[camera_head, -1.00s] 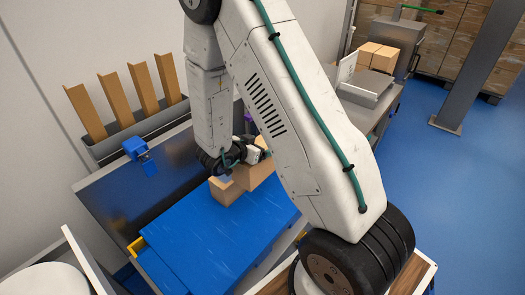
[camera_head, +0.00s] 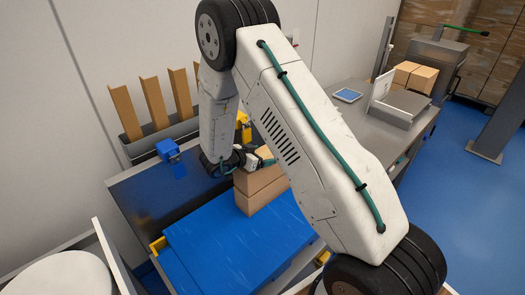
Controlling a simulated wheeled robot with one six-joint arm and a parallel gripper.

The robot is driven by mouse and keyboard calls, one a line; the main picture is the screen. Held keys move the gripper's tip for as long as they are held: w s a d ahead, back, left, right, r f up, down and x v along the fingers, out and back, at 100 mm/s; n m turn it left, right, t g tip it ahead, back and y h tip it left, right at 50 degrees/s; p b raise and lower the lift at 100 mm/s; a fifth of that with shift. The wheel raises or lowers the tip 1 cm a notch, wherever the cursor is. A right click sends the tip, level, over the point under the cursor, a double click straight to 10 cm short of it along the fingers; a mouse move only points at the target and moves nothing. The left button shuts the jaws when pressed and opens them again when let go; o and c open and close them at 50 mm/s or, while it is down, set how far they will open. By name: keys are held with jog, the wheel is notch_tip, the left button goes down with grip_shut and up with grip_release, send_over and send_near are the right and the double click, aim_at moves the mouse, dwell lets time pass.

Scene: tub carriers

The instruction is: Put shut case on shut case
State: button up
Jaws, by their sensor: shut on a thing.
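A brown shut case (camera_head: 250,203) stands on the blue-topped surface (camera_head: 225,250). A second brown shut case (camera_head: 258,181) sits directly above it, lined up closely, with only a thin seam showing between the two. I cannot tell whether they touch along the whole seam. My gripper (camera_head: 262,161) is shut on the upper case near its top, coming from the left. My arm hides the right part of both cases.
A dark panel with a blue latch (camera_head: 171,155) stands behind the blue top. Several brown angle pieces (camera_head: 152,104) stand in a grey rack. Boxes (camera_head: 415,76) sit on the metal bench at right. The blue top's front is clear.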

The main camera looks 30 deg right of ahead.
jog(key=shift+f, duration=0.35)
jog(key=o, duration=2)
jog(key=shift+f, duration=0.1)
jog(key=shift+c, duration=0.2)
